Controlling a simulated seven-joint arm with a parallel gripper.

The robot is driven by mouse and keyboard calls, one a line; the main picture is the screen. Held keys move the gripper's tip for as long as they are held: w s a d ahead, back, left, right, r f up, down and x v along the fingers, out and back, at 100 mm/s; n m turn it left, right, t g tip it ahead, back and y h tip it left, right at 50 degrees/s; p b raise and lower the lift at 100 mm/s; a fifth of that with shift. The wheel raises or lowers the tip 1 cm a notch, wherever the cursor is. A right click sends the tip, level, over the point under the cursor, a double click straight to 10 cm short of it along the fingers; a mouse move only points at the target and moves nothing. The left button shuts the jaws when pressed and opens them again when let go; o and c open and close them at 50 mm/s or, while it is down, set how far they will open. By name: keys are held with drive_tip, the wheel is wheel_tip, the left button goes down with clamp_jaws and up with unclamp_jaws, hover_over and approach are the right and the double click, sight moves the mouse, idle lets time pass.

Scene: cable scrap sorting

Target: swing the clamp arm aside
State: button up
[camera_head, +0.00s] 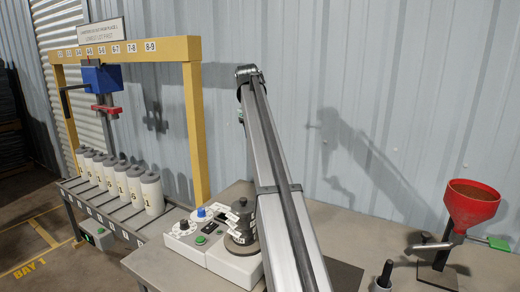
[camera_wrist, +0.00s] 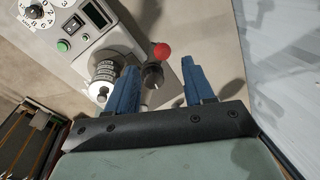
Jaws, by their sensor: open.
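In the wrist view a red ball knob (camera_wrist: 161,51) stands beside a short dark post (camera_wrist: 152,75) with a pale tip, at the edge of the grey control box. I cannot tell for sure whether this is the clamp arm. My gripper (camera_wrist: 160,64) is open, and its two blue fingers lie on either side of the knob and post in the picture. Nothing is held between them. Whether either finger touches the knob cannot be seen. In the head view the knob and my gripper do not show; a large grey arm link covers that area.
The control box (camera_head: 234,263) carries a stack of lettered rings (camera_head: 241,218), which also shows in the wrist view (camera_wrist: 103,77), close to my left finger. Several white cylinders (camera_head: 151,193) stand under a yellow frame (camera_head: 196,130). A red funnel (camera_head: 471,205) stands at right.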

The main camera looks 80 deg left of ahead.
wheel_tip(320, 180, up, 6)
drive_tip(key=s, duration=0.1)
drive_tip(key=shift+d, duration=0.25)
idle(0.4)
